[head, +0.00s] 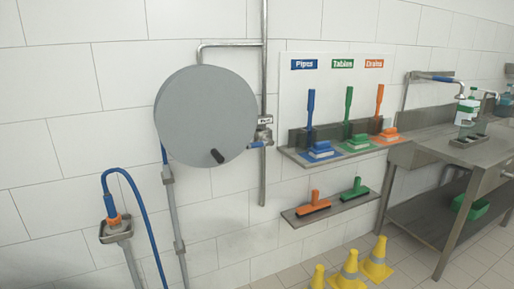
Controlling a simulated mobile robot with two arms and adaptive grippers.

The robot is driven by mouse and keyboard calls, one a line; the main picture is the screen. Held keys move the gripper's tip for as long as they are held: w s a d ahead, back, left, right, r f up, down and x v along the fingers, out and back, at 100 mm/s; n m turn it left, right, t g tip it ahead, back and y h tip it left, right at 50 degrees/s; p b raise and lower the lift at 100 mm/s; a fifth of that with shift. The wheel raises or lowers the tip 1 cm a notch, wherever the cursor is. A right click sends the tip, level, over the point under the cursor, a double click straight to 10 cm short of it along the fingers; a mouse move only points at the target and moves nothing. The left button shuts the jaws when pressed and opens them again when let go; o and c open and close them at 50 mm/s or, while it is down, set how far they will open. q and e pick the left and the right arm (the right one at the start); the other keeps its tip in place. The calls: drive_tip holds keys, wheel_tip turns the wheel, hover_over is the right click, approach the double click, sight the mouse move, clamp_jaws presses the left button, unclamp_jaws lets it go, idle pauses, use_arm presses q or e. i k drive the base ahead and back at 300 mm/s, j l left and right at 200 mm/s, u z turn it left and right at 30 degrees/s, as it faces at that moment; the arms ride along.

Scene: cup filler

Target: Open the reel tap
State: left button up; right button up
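A large round grey hose reel (205,112) is mounted on the white tiled wall, with a black crank knob (217,157) low on its face. The reel tap (262,134) is a metal valve on the vertical pipe just right of the reel. Its small blue handle (257,145) points left, toward the reel's edge. A blue hose (148,215) hangs below the reel, and its orange-collared end (113,219) rests in a metal holder at the lower left. Neither of my grippers is in the head view.
A board with shelves right of the tap holds blue, green and orange brushes (349,135). A lower shelf (330,206) holds two squeegees. Yellow cones (376,260) stand on the floor below. A metal sink bench (450,165) stands at right.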

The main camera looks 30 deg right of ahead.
sight(256, 145)
drive_tip(key=i+l+z, duration=0.25)
drive_tip(key=l, duration=0.3)
drive_tip(key=i+l+z, duration=0.3)
drive_tip(key=i+l, duration=0.2)
